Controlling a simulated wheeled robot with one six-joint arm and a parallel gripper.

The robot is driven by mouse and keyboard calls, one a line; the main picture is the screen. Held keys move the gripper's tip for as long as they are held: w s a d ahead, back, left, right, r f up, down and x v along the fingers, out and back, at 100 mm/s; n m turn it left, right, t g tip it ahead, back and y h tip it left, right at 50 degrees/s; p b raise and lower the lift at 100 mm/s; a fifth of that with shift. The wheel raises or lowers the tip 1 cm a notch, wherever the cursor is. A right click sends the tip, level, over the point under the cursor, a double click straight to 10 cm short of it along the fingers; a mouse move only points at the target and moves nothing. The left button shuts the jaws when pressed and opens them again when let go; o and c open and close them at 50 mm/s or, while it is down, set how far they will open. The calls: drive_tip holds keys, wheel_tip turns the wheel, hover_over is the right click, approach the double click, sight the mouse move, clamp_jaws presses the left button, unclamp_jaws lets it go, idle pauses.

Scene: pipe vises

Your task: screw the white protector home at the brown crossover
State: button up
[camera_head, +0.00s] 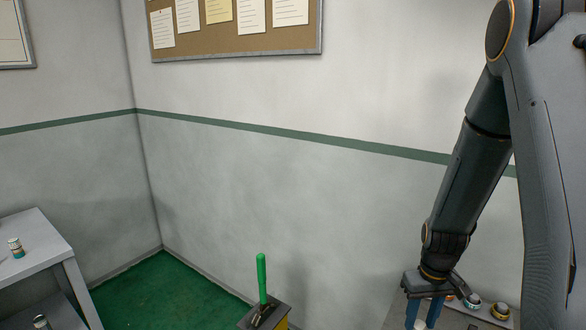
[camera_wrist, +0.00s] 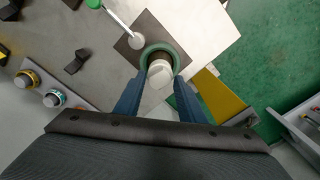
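The white protector (camera_wrist: 160,74) shows in the wrist view as a pale round-ended piece between my fingers. It lines up with a dark green ring (camera_wrist: 176,54) with a brownish inside, on a dark square plate. I cannot tell how far it is seated. My gripper (camera_wrist: 161,78) points at the ring with its blue fingers apart, one on each side of the protector. Narrow gaps seem to show beside it. In the head view my gripper (camera_head: 423,312) hangs at lower right over a pale piece cut off by the frame. No brown crossover stands out clearly.
A green-handled lever (camera_wrist: 115,20) stands beside the plate; another green handle (camera_head: 262,280) shows in the head view. Ringed fittings (camera_wrist: 27,79) lie on a tray at left. A grey table (camera_head: 28,236) holds a small banded piece (camera_head: 16,247). Green floor (camera_head: 160,290) is open.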

drive_tip(key=n, duration=0.5)
drive_tip(key=shift+n, duration=0.4)
drive_tip(key=n, duration=0.4)
drive_tip(key=shift+n, duration=0.3)
clamp_jaws()
